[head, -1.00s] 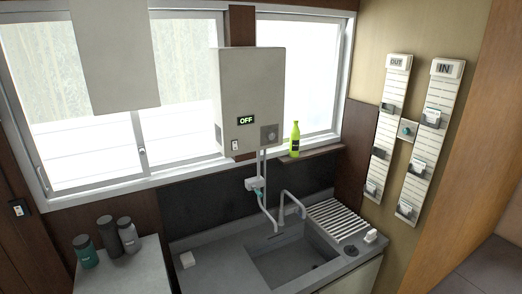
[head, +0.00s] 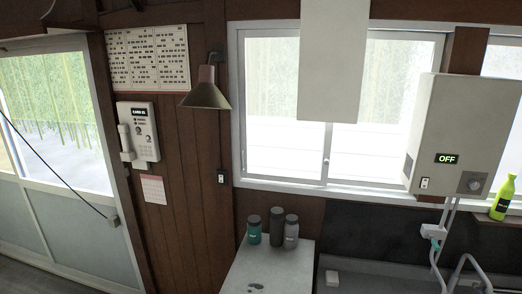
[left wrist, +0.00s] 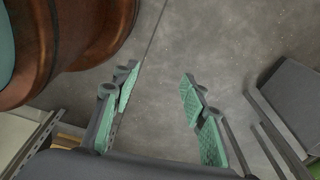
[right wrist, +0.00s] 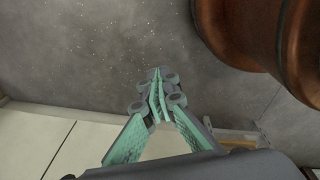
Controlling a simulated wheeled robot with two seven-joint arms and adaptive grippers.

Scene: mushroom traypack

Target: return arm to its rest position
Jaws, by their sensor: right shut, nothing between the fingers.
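My left gripper (left wrist: 160,90) shows in the left wrist view with its green-padded fingers spread wide and nothing between them. It hangs over a grey floor. My right gripper (right wrist: 155,82) shows in the right wrist view with its fingertips together and nothing held. It also hangs above the grey floor, close to a pale panel edge. Neither gripper nor arm shows in the head view, so their place relative to the counter cannot be told from there.
Brown rounded bodies stand close to both grippers. In the head view, several bottles (head: 277,226) stand on a grey counter (head: 262,272). A white box marked OFF (head: 459,130) hangs above the sink, and a green bottle (head: 503,198) is on the sill. A lamp (head: 206,92) and wall phone (head: 139,130) are left.

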